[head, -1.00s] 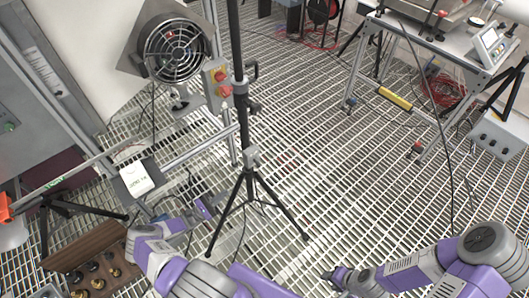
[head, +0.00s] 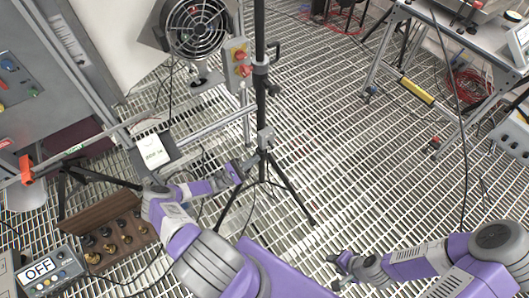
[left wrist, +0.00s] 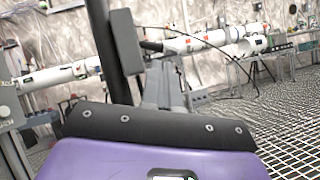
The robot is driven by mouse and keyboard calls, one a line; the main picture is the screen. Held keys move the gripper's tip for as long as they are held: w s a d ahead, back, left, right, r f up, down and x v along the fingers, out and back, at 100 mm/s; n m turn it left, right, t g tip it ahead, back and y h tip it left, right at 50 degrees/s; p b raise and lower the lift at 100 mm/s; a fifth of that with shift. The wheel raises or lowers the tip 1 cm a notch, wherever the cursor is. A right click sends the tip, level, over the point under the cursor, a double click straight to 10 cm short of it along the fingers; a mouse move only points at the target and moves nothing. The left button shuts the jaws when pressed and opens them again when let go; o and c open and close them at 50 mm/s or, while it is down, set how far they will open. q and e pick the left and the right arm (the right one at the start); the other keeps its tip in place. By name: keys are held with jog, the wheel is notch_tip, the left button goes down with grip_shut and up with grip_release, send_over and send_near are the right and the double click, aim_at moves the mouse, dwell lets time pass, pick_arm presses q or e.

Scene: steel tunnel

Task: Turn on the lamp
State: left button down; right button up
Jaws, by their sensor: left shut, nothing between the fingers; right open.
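I cannot tell for certain which thing is the lamp. A black tripod stand (head: 260,100) rises out of the top of the head view, so its top is hidden. A grey box with red knobs on a yellow plate (head: 238,63) is beside its pole. A round grilled unit (head: 194,27) is left of that box. A control box with an "OFF" display (head: 40,270) is at the lower left. My left gripper (head: 240,171) is shut and empty, left of the tripod's lower pole. My right gripper (head: 336,270) is open, low and right of the tripod.
A wooden rack with dark knobs (head: 107,237) lies at the lower left. A small white display (head: 152,151) stands above it. A wheeled bench (head: 455,40) with a yellow bar is at the upper right. The grated floor (head: 345,150) between is clear.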

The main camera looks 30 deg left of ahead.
aim_at(271, 145)
pick_arm(q)
jog(key=shift+x, duration=2.75)
pick_arm(e)
jog(key=shift+f, duration=0.1)
